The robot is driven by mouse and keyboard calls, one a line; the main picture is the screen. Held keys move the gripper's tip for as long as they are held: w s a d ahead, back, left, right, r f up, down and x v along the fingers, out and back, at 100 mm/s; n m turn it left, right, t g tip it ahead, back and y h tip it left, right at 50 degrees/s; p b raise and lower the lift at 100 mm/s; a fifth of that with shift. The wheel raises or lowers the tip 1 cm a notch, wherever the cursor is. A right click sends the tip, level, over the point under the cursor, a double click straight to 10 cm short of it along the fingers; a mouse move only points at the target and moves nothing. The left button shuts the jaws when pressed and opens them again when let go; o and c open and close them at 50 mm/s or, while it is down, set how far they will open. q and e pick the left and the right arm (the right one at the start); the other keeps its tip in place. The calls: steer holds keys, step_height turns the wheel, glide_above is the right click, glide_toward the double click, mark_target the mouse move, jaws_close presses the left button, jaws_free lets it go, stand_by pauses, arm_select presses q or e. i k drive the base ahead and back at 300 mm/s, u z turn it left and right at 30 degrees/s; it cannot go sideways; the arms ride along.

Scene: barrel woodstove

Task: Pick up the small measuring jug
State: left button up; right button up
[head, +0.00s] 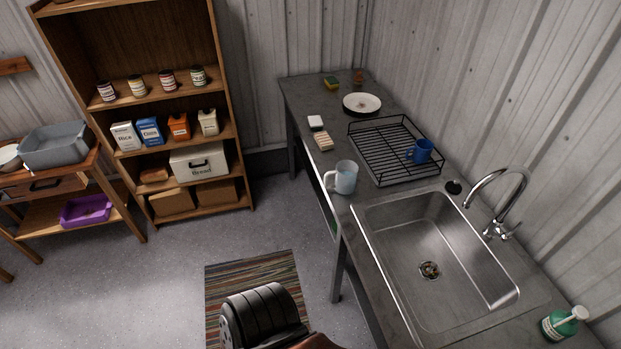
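The small measuring jug (345,178) is a pale, see-through jug with its handle toward the left. It stands upright on the grey counter (300,95), close to the front edge, between the black dish rack and the sink. Neither of my grippers shows in the head view, so their distance from the jug cannot be seen.
The black dish rack (385,160) holds a blue mug (420,151). The sink (425,230) with its tap (497,200) lies nearer. A green soap bottle (560,325) is at lower right.

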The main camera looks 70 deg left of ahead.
mark_target(345, 172)
steer(key=u, duration=0.05)
steer(key=k, duration=0.4)
steer(key=u, duration=1.7)
